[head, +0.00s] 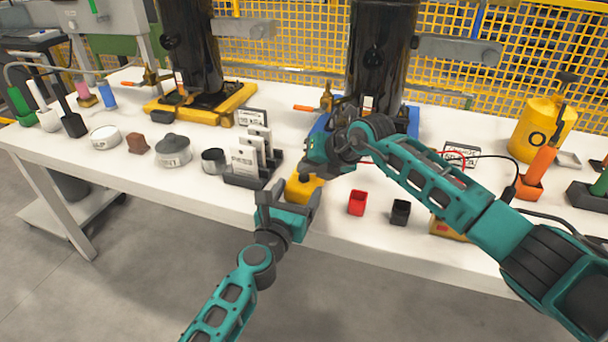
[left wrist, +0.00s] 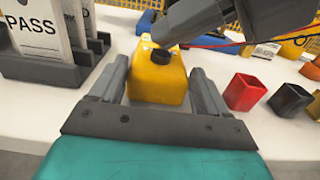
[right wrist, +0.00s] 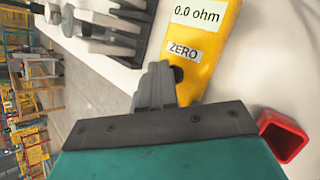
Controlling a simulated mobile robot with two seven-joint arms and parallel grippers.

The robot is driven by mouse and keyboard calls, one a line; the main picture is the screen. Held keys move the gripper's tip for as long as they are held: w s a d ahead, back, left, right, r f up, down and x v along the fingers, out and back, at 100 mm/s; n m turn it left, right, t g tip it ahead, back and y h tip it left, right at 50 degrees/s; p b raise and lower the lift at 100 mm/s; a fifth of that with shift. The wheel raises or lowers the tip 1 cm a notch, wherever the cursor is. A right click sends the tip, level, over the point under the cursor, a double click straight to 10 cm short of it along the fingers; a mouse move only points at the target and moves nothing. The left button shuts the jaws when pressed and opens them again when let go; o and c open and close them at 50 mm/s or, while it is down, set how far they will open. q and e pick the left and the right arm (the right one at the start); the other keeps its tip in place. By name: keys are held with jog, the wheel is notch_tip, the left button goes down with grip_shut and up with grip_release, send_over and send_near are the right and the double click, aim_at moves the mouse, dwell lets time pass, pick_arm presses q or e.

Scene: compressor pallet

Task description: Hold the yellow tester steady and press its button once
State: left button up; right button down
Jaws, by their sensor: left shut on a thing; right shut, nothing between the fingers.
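The yellow tester (head: 308,190) stands at the table's front edge. It also shows in the left wrist view (left wrist: 158,84), with a black button (left wrist: 161,56) on it. In the right wrist view the tester (right wrist: 208,60) shows a display reading 0.0 ohm (right wrist: 196,14) and a ZERO label (right wrist: 183,51). My left gripper (head: 288,194) is shut on the tester, one finger on each side. My right gripper (right wrist: 160,68) is shut and empty, its fingertips close beside the button, partly hiding it. I cannot tell whether they touch it.
A red bin (head: 357,203) and a black bin (head: 400,212) stand right of the tester. A dark rack (head: 250,177) with PASS cards (head: 244,159) is to its left. Black cylinders (head: 379,55) stand behind. Red and black leads (head: 455,158) run under my right arm.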

aim_at(308, 177)
jog(key=shift+r, duration=0.55)
jog(key=shift+r, duration=2.55)
pick_arm(q)
jog(key=o, duration=1.3)
jog(key=shift+s, duration=0.1)
